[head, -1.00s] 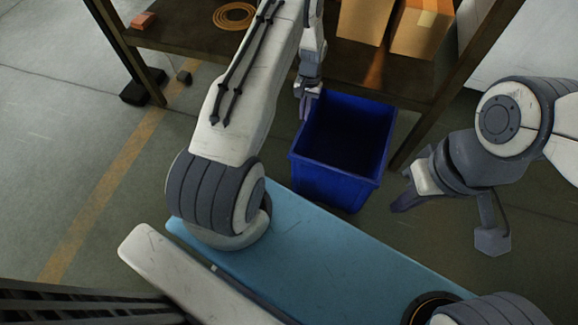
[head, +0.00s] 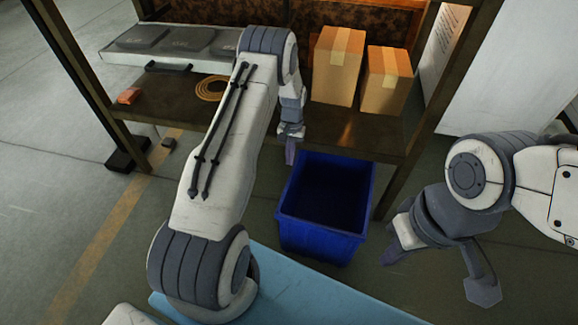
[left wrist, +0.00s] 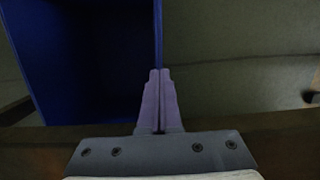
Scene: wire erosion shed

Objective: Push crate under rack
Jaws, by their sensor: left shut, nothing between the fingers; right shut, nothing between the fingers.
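The blue crate (head: 318,243) stands on the floor at the front edge of the rack (head: 165,108), its back part close to the rack's lower shelf edge. It is empty inside as far as I can see. My left gripper (head: 291,152) is shut and empty, beside the crate's back left corner. In the left wrist view its closed fingertips (left wrist: 159,75) point along the crate's side wall (left wrist: 90,70); I cannot tell whether they touch it. My right gripper (head: 428,268) is shut and empty, to the right of the crate and apart from it.
A rack post (head: 395,185) stands right of the crate. A white cabinet (head: 510,80) is at the right.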

